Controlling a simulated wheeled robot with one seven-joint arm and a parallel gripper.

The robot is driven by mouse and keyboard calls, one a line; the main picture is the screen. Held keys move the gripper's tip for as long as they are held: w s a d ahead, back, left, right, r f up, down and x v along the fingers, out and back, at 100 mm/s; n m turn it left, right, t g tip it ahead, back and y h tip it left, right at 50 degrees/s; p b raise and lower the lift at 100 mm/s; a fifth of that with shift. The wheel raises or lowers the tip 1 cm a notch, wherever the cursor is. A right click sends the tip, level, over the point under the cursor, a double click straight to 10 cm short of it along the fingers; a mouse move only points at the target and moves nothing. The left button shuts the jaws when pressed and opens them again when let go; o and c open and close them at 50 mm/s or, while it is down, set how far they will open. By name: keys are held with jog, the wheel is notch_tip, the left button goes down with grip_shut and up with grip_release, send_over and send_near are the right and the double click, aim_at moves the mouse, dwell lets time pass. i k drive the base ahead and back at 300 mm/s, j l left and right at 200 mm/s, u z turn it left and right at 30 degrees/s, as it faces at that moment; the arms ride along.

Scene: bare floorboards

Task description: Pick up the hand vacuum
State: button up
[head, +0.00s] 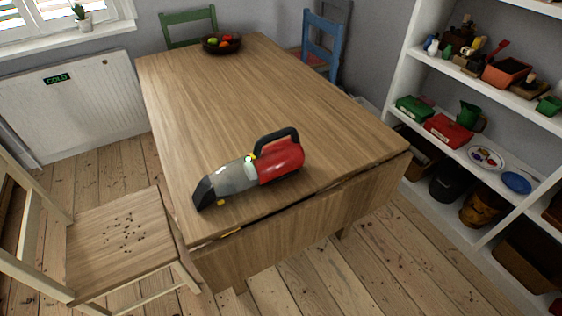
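The hand vacuum (250,168) lies on the near end of the wooden table (232,95). Its body is red at the right, with a black loop handle on top. Its clear grey dust cup and dark nozzle point to the lower left. The nozzle is close to the table's near left edge. My gripper does not show in the head view, so I cannot see its place or state. Nothing covers the vacuum.
A wooden chair (115,240) with dark crumbs on its seat stands at the left. A dark fruit bowl (221,43) sits at the table's far end. Green (188,27) and blue (321,45) chairs stand behind. White shelves (405,68) line the right. The table's middle is clear.

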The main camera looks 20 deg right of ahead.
aim_at(273, 163)
jog(key=i+j+z, duration=0.1)
jog(key=z, duration=0.3)
jog(key=j+z, duration=0.4)
jog(key=i+j+z, duration=0.1)
jog(key=z, duration=0.35)
jog(key=j+z, duration=0.2)
jog(key=j, duration=0.75)
jog(key=k+j+z, duration=0.15)
jog(key=j, duration=0.8)
jog(key=i, duration=0.05)
